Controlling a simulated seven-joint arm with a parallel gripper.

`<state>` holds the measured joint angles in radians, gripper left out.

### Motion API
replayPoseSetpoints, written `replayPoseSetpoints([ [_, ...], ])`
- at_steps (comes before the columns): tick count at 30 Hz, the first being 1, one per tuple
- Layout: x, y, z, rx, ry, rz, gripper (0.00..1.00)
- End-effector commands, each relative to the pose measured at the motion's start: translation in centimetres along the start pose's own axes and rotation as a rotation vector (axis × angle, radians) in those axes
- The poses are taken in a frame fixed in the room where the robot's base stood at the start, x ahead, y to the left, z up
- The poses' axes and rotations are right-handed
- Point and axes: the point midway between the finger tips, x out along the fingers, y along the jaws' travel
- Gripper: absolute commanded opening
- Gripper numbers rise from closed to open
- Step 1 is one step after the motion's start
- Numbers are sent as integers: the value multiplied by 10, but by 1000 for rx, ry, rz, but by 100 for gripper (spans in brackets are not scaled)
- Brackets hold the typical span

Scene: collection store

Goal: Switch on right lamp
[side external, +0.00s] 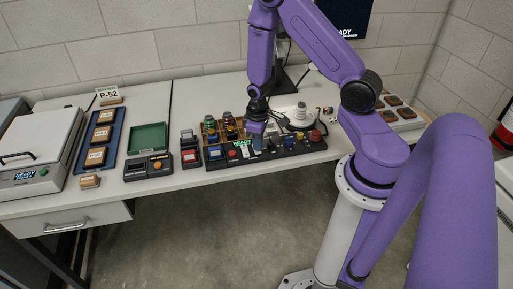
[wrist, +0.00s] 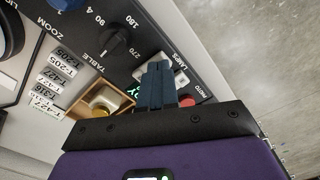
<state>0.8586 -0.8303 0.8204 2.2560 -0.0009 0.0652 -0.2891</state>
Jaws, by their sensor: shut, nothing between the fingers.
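My gripper (side external: 256,127) is over the dark control panel (side external: 285,146) on the bench. In the wrist view its dark blue fingers (wrist: 157,86) are shut together with nothing between them. The fingertips are at the pale lamp switch plate (wrist: 179,78), beside the word LAMPS, and cover part of it. I cannot tell whether they touch it. The individual switches and their positions are too small or hidden to make out.
A black TABLE dial (wrist: 116,40) is beside the lamp switches. A red PHOTO button (wrist: 187,101) is close on the other side. A small wooden box (wrist: 100,101) and label strips (wrist: 52,83) lie nearby. A green tray (side external: 149,138) stands further left.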

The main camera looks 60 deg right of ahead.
Motion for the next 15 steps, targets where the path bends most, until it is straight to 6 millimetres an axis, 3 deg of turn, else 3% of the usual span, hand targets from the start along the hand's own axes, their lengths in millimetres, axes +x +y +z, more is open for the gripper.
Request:
replayPoseSetpoints([
  [15,7,0,0,0,-1,0,0],
])
